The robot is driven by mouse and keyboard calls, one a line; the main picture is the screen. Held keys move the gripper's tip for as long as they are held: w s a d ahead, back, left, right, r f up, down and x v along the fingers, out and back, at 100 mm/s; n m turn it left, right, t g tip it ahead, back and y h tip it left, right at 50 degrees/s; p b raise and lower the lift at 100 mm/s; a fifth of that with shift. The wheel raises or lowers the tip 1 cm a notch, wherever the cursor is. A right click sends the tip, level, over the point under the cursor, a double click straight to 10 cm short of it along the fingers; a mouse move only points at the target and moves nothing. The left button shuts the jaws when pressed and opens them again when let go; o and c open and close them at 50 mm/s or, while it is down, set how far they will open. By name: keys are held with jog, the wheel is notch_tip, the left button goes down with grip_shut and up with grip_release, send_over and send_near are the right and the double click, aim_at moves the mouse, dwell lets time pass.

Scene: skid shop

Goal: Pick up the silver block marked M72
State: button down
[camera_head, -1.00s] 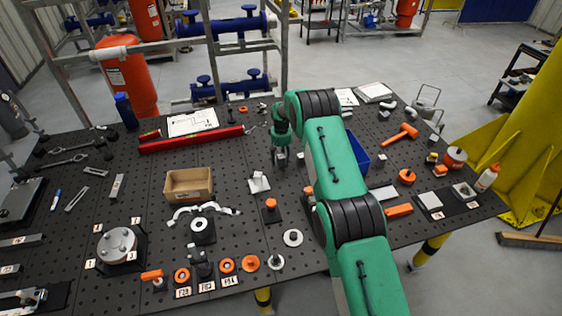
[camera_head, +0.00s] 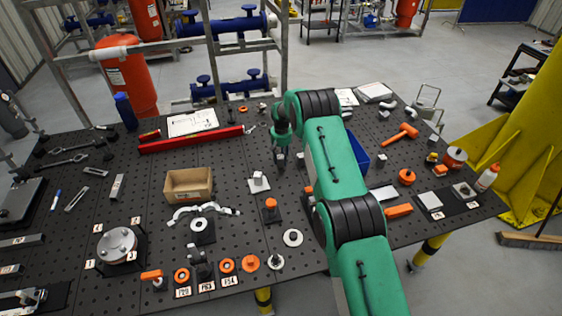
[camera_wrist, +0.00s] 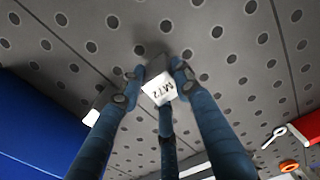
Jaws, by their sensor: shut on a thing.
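The silver block marked M72 (camera_wrist: 160,92) shows in the wrist view, its pale marked face turned to the camera. My gripper (camera_wrist: 158,78) has its dark blue fingers shut on the block's sides. The perforated black table top (camera_wrist: 235,60) fills the view behind it. I cannot tell whether the block touches the table. In the head view my gripper (camera_head: 281,162) is low over the middle of the table, left of my green arm. The block is too small to make out there.
A blue bin (camera_head: 356,158) stands right of my gripper, partly behind my arm. A pale plate with a small block (camera_head: 258,182) lies just left. A cardboard box (camera_head: 188,184) and a red channel (camera_head: 190,140) are further left. An orange-topped part (camera_head: 270,205) stands in front.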

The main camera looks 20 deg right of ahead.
aim_at(281, 156)
jog(key=shift+r, duration=0.15)
jog(key=shift+r, duration=0.75)
jog(key=shift+r+b, duration=0.5)
jog(key=shift+r, duration=0.45)
jog(key=s+r+b, duration=0.1)
jog(key=s+b, duration=0.1)
jog(key=s, duration=1.4)
jog(key=shift+a+r, duration=0.2)
jog(key=shift+a, duration=0.25)
jog(key=shift+w+r, duration=0.1)
